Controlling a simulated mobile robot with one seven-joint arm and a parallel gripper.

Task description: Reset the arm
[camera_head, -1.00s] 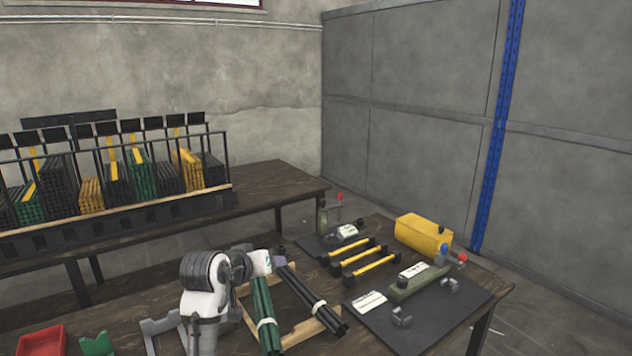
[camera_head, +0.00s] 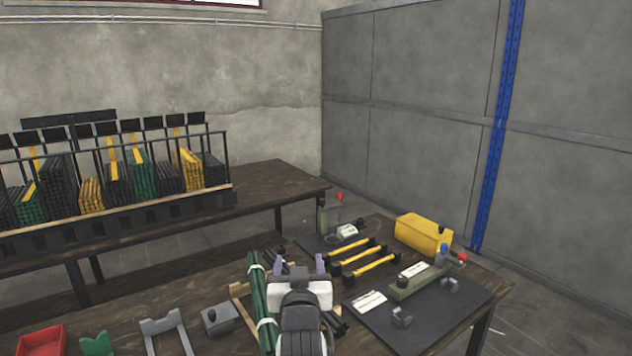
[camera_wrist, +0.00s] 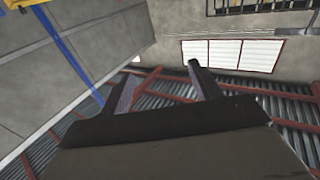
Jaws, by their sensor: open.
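My gripper (camera_head: 299,262) is over the near table, in front of the wooden rack, with its two fingers apart and pointing up and away. In the wrist view my gripper (camera_wrist: 163,72) is open and empty, with its fingers aimed at the upper wall, windows and ceiling. My arm stands upright in the head view, its dark forearm hiding part of the rack. A bundle of green bars (camera_head: 260,300) lies on the rack just left of the arm. Dark bars (camera_head: 335,320) are mostly hidden behind it.
Several yellow-and-black bars (camera_head: 370,266), a yellow machine body (camera_head: 422,234) and a press on a dark mat (camera_head: 440,318) are to the right. A red bin (camera_head: 42,341), grey stand (camera_head: 167,328) and grey box (camera_head: 218,318) are left. The loaded shelf (camera_head: 110,205) stands behind.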

